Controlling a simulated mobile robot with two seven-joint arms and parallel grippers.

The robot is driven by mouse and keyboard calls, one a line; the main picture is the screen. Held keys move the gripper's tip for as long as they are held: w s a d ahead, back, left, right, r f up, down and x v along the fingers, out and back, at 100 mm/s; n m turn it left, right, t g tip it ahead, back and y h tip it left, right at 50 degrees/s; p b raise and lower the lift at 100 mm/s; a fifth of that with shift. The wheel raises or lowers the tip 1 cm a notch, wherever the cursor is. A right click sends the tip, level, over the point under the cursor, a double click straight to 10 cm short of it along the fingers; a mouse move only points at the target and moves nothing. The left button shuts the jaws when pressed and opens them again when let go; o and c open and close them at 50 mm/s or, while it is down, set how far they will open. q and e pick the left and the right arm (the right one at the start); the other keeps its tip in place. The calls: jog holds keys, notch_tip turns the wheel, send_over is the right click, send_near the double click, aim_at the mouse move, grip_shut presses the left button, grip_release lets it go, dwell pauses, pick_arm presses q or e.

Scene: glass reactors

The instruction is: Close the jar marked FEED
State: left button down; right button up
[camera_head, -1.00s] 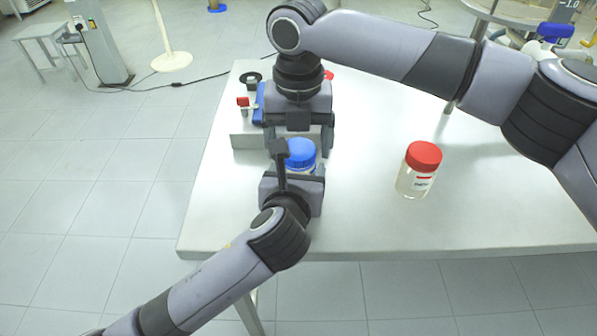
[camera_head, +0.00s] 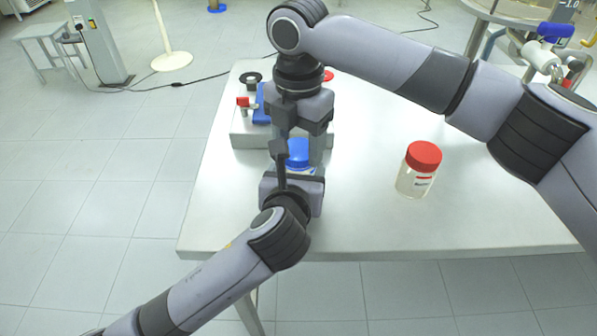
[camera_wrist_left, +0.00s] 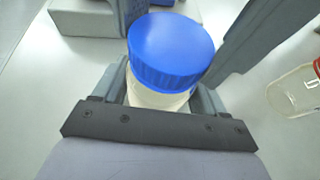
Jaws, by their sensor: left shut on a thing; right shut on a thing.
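A clear jar (camera_wrist_left: 158,98) with a blue lid (camera_head: 298,153) stands near the table's left front edge. The lid also shows in the left wrist view (camera_wrist_left: 172,50), sitting on the jar's mouth. I cannot tell how tightly it is on. My left gripper (camera_head: 291,180) is shut around the jar's body from the front. My right gripper (camera_head: 298,146) comes down from above and is shut on the blue lid, with a finger on either side. The jar's marking is hidden, so I cannot read FEED on it.
A second jar (camera_head: 415,180) with a red lid and a label too small to read stands to the right. Behind the grippers is a grey block (camera_head: 243,136) with small red and blue parts. The table's (camera_head: 370,215) right front is clear.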

jog(key=m, duration=1.4)
jog(key=shift+m, duration=0.3)
jog(key=m, duration=0.6)
jog(key=shift+m, duration=0.3)
jog(key=m, duration=0.6)
jog(key=o, duration=1.2)
jog(key=shift+o, duration=0.2)
notch_tip(320, 180, up, 12)
